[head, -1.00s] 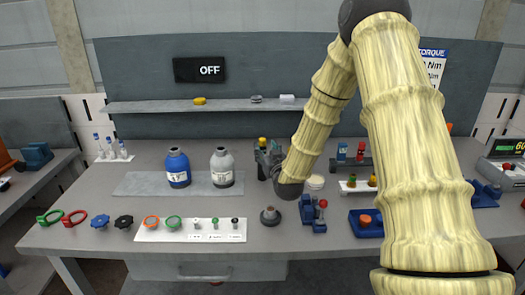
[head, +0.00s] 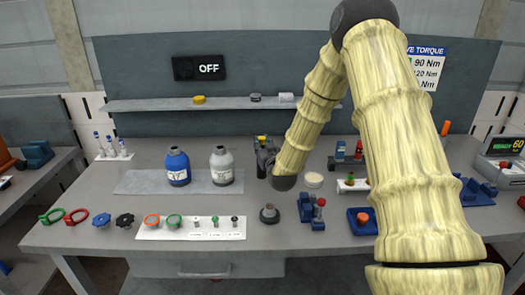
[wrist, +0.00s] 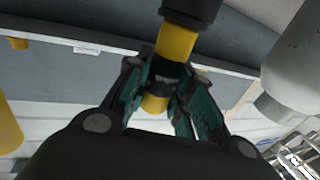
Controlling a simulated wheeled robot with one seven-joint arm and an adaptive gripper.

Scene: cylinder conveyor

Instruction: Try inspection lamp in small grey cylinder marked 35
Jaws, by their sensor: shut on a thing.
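The grey cylinder (head: 222,168) stands upright on a grey mat at the left middle of the bench in the head view. Its label is too small to read. A grey rounded body, likely this cylinder, shows at the right of the wrist view (wrist: 297,62). My gripper (head: 263,150) is right of the cylinder and apart from it, partly hidden by my own arm. It is shut on the yellow and black inspection lamp (wrist: 176,42), which runs between the fingers in the wrist view. The lamp's far end is cut off by that view's edge.
A blue cylinder (head: 177,168) stands left of the grey one. A white strip (head: 190,232) with rings and small pins lies in front. A dark round stand (head: 269,214) and a blue fixture (head: 312,212) stand front right. A shelf (head: 225,104) runs behind.

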